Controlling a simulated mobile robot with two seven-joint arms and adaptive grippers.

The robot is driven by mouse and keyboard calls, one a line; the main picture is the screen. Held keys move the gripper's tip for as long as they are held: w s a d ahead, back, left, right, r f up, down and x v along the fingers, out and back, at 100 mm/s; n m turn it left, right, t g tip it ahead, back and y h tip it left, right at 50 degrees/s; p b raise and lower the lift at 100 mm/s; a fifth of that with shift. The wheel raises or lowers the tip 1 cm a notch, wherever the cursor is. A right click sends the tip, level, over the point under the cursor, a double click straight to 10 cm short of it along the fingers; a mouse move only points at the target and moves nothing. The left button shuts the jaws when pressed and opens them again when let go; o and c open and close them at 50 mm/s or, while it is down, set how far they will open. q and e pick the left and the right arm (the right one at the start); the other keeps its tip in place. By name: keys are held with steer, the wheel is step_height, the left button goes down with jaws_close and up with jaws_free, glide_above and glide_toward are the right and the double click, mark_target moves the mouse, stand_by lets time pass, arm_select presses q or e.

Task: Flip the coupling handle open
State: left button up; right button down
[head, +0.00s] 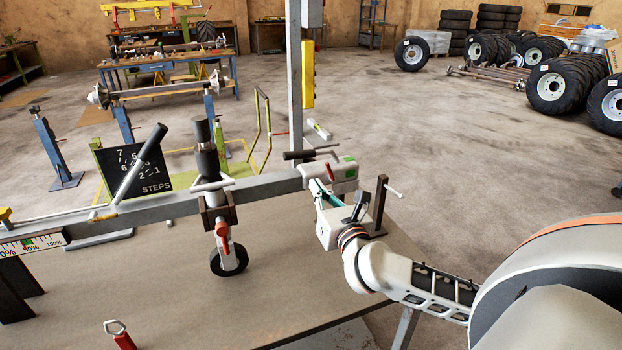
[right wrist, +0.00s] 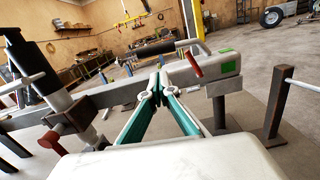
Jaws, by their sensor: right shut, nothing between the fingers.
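The coupling (head: 342,170) is a pale grey housing with a green patch, at the right end of the grey drawbar (head: 265,187). Its handle (head: 300,155) has a black grip and lies roughly level above the bar. In the right wrist view the handle (right wrist: 146,52) runs left from a pale bent arm above the coupling (right wrist: 218,66). A small red lever (right wrist: 194,65) is on the coupling's near side. My right gripper (head: 318,190) is just in front of the coupling. In the right wrist view its teal-sided fingers (right wrist: 157,88) meet, empty, below the handle; contact is unclear. My left gripper is out of view.
A jockey wheel (head: 229,261) hangs under the drawbar, with a dark upright tube (head: 206,148) above it. A brown post with a crossbar (head: 380,205) stands right of the coupling. A grey pole with a yellow part (head: 307,75) rises behind. The tabletop (head: 170,290) in front is mostly clear.

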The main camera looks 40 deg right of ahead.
mark_target(304, 174)
steer(key=x, duration=0.9)
steer(key=shift+w+p, duration=0.15)
steer(key=shift+p, duration=0.25)
